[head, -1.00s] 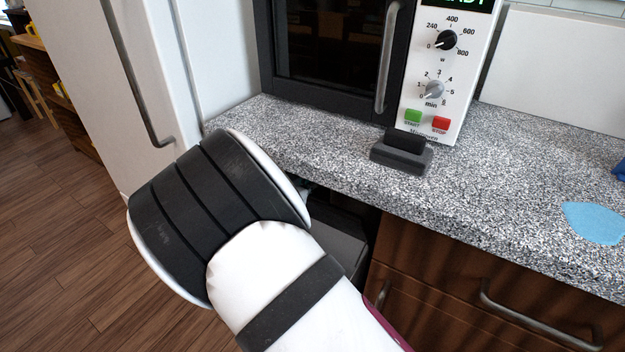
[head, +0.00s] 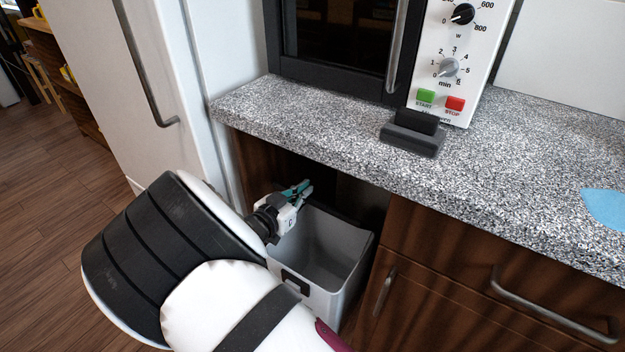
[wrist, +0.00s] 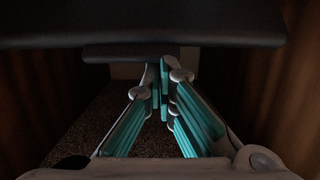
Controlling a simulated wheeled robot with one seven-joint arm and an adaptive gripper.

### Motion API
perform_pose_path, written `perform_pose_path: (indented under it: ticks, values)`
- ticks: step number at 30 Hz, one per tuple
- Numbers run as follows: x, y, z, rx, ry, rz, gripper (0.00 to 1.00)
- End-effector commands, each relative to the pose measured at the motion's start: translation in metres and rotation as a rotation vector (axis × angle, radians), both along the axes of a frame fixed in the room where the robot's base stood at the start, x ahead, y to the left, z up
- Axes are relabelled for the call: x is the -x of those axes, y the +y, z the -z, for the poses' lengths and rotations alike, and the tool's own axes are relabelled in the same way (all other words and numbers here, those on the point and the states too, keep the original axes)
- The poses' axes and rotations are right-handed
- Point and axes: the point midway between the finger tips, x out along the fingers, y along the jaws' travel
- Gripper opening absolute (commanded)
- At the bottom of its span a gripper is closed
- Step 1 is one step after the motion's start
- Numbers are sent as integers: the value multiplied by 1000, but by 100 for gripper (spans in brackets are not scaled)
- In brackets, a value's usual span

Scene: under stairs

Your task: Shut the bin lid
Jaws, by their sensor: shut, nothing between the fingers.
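The bin (head: 322,255) stands in the recess under the counter, a light grey box with a black front handle. Its top is open and I see into its empty-looking inside. A dark edge runs along its back rim; I cannot tell whether that is part of the lid. My gripper (head: 303,190) is above the bin's back left, below the counter edge, its teal fingers together and empty. In the wrist view my gripper (wrist: 160,90) points into the dark recess, below a wide dark slab (wrist: 140,25) that may be the lid or another panel.
The speckled counter (head: 300,130) overhangs the recess, with a microwave (head: 340,45) and a small black block (head: 412,135) on it. Wooden drawers (head: 470,270) stand right of the bin. A white fridge (head: 110,90) stands left. Floor is clear at lower left.

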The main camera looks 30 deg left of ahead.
Motion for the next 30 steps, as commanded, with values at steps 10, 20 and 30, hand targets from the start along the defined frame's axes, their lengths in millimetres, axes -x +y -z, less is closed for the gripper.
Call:
perform_pose_path:
  ticks: [10, 20, 30]
  values:
    - [66, 5, 79, 9, -64, -1, 0]
    - [101, 7, 153, 19, -179, -2, 0]
    - [113, 9, 204, 17, -199, 0, 0]
